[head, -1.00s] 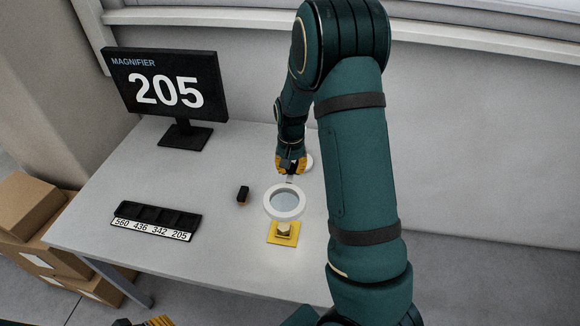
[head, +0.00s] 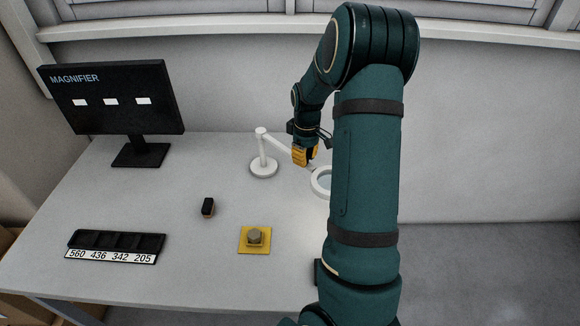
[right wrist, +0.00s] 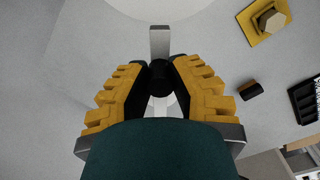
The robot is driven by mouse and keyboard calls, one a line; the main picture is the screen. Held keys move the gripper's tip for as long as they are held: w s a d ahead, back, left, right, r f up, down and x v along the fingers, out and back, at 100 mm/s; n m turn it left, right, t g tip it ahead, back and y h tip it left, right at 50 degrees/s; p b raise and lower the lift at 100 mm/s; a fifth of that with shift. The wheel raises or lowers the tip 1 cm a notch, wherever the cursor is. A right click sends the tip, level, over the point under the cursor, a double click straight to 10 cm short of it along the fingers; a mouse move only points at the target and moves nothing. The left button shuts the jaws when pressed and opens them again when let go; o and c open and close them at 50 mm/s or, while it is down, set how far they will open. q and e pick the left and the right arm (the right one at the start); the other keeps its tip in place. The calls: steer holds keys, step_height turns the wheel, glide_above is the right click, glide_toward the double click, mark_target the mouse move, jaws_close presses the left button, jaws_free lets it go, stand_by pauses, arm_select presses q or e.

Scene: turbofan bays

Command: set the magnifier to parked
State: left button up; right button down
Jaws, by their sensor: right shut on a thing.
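The magnifier is a white stand with a round base (head: 263,169), a jointed arm (head: 279,144) and a ring lens (head: 317,184), partly hidden behind my right arm. The lens hangs to the right of the yellow plate (head: 246,249), clear of it. My right gripper (head: 306,160) is shut on the magnifier near its ring. In the right wrist view the gripper's yellow-padded fingers (right wrist: 160,75) close around a dark part, with a grey tab (right wrist: 160,42) ahead of them. The monitor (head: 112,100) reads MAGNIFIER with three white dashes. My left gripper is out of view.
A grey hex-shaped piece (head: 255,237) sits on the yellow plate. A small black block (head: 208,207) lies left of it. A black slotted rack (head: 116,243) labelled 560, 436, 342, 205 is at the front left. The wall is behind the table; the table's middle is mostly clear.

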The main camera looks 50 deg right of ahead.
steer(key=d+n, duration=0.1)
steer(key=d, duration=0.1)
steer(key=d+n, duration=0.2)
steer(key=d, duration=0.1)
steer(key=shift+d, duration=0.15)
steer(key=shift+w, duration=0.1)
steer(key=c, duration=1.1)
jaws_free()
steer(key=shift+c, duration=0.2)
steer(key=o, duration=0.4)
steer(key=shift+d, duration=0.15)
steer(key=shift+c, duration=0.2)
step_height(320, 180, up, 12)
